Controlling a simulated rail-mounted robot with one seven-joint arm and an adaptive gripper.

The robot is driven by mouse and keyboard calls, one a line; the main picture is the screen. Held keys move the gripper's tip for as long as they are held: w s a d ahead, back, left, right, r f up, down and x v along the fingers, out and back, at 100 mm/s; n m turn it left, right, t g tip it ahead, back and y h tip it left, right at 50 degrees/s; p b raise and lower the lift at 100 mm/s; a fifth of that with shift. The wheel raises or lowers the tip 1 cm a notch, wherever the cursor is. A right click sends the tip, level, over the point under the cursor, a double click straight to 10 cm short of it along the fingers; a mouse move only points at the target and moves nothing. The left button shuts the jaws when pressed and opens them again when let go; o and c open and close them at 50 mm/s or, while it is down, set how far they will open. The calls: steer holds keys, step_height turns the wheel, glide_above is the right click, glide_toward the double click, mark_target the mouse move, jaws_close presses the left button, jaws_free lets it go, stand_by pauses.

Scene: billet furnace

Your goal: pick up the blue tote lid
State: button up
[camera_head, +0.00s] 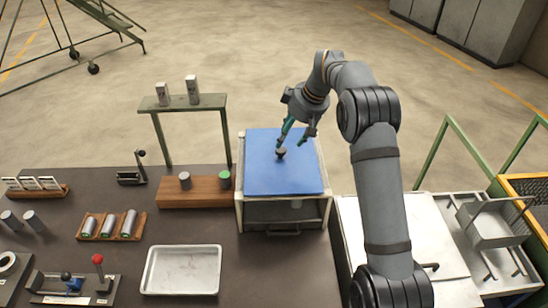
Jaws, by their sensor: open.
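The blue tote lid (284,177) lies flat on top of a pale-framed tote (285,214) at the right end of the dark bench. A small dark knob (281,154) stands up from the lid's surface. My gripper (295,148) is above the lid, close to the knob, with its teal fingers apart. One finger's tip appears very near the knob; I cannot tell whether it touches. The fingers hold nothing that I can see. My arm reaches in from the lower right and hides nothing of the lid's left side.
A green stand (184,104) with two metal blocks rises behind a wooden block (196,191) left of the tote. A white tray (182,270) lies in front. A white cart (405,235) stands to the right. Open floor lies behind.

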mark_target(281, 149)
steer(key=shift+s+p+x, duration=0.2)
steer(key=shift+p+x, duration=1.3)
steer(key=shift+x, duration=1.65)
steer(key=shift+a, duration=0.1)
steer(key=shift+c, duration=0.8)
jaws_close()
